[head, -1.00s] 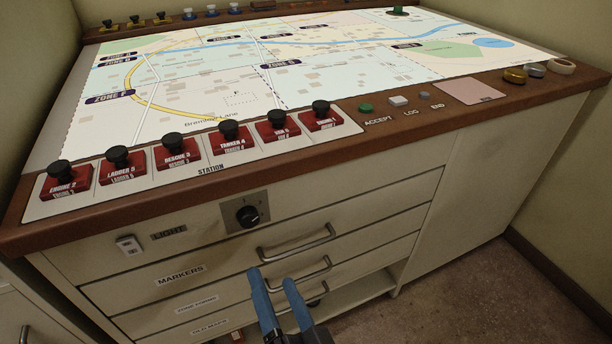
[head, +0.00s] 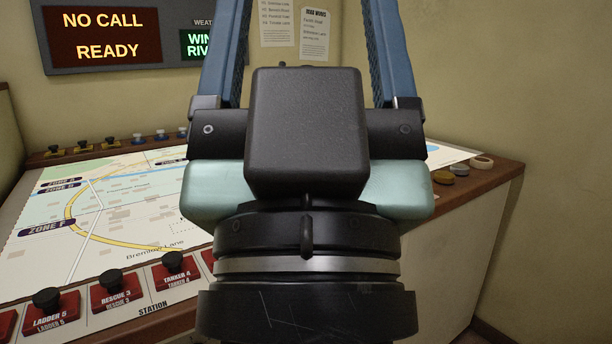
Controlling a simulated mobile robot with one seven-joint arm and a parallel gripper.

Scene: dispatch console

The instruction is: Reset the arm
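My gripper (head: 305,20) fills the middle of the head view, raised close to the camera and pointing up and away. Its two blue fingers stand wide apart with nothing seen between them, so it is open. The fingertips run out of the top of the picture. Its black body and the pale green part behind it hide the right half of the console's map (head: 130,200).
Several red station blocks, such as Rescue 3 (head: 117,297), stand along the console's front edge at lower left. A wall display (head: 103,34) reads NO CALL READY. Round pieces (head: 459,169) sit at the right end. Wall is bare at right.

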